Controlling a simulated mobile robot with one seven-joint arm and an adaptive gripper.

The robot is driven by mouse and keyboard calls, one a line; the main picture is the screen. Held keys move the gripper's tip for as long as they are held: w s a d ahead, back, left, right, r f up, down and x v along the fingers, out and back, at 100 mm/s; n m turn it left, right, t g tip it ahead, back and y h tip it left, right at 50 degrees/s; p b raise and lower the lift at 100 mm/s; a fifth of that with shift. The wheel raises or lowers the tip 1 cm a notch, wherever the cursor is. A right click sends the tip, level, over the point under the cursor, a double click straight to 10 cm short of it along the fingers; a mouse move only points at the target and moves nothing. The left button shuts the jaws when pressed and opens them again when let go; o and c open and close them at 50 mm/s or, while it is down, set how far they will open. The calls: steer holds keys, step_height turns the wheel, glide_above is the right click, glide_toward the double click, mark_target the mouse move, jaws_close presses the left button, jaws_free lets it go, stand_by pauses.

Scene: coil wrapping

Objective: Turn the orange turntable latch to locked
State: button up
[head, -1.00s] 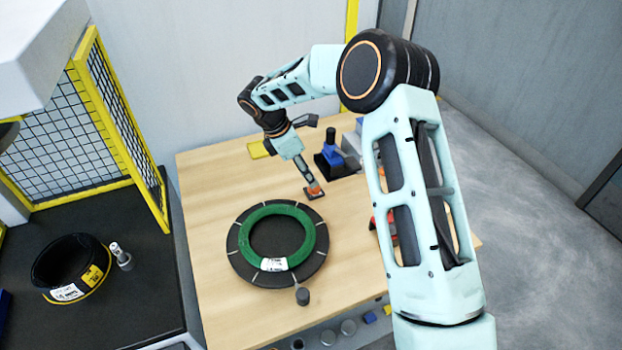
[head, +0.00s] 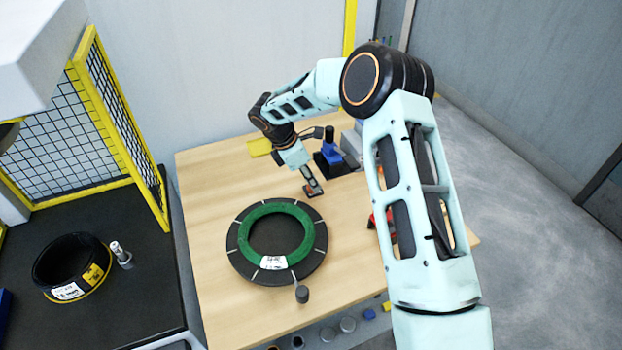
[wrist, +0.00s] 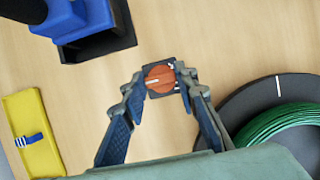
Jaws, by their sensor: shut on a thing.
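The orange turntable latch (wrist: 158,78) is a round knob with a white line on a small dark plate, set on the wooden table. In the wrist view it sits between the fingertips of my gripper (wrist: 159,82), which is shut on it. In the head view my gripper (head: 313,191) points down at the latch, just behind the turntable, and mostly hides it. The black turntable (head: 233,238) carries a green coil (head: 257,212) with a white label. The white line on the knob lies roughly level in the wrist view.
A blue and black device (head: 327,158) stands close behind my gripper. A yellow pad (head: 259,147) lies at the back of the wooden table (head: 210,180). A black coil (head: 62,268) lies on the dark bench at left, beside a yellow mesh guard (head: 122,130). The table's left part is clear.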

steer(key=shift+c, duration=0.6)
steer(key=shift+m, duration=0.4)
steer(key=m+g+b, duration=0.1)
steer(key=m, duration=0.2)
steer(key=shift+w+a+b, duration=0.1)
steer(key=shift+w+b, duration=0.05)
steer(key=shift+b, duration=0.15)
steer(key=m+g, duration=0.1)
steer(key=m, duration=0.1)
steer(key=m+g, duration=0.1)
steer(key=m, duration=0.2)
steer(key=shift+w+g+b, duration=0.15)
steer(key=shift+g+b, duration=0.15)
steer(key=shift+b, duration=0.1)
steer(key=m+g+y, duration=0.1)
steer(key=m, duration=0.3)
steer(key=shift+m, duration=0.4)
steer(key=shift+w+d+m+g+y, duration=0.15)
steer(key=shift+m+g+y, duration=0.2)
steer(key=shift+m, duration=0.75)
steer(key=shift+s+d+m+g+y, duration=0.1)
steer(key=shift+m+g+y, duration=0.2)
steer(key=shift+m, duration=0.8)
steer(key=o, duration=1.2)
steer(key=shift+c, duration=0.2)
